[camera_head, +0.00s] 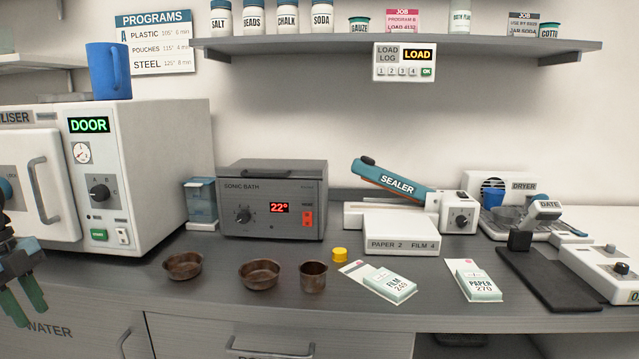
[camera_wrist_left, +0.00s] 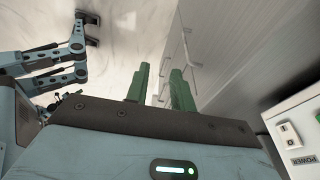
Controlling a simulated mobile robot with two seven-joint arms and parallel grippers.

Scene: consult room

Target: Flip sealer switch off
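The sealer (camera_head: 398,182) stands at the back of the counter, right of centre, with its blue arm raised at a slant. Its white end box (camera_head: 458,213) carries a dark round dial (camera_head: 460,221); I cannot make out a separate switch or its position. My left gripper (camera_head: 24,301) is at the far left, in front of the cabinets and far from the sealer. Its green fingers stand apart and empty, also in the left wrist view (camera_wrist_left: 160,90). My right gripper is not seen in the head view, and I cannot identify it in the left wrist view.
The steriliser (camera_head: 154,170) stands near my left gripper. A white panel (camera_wrist_left: 298,135) marked POWER shows in the wrist view.

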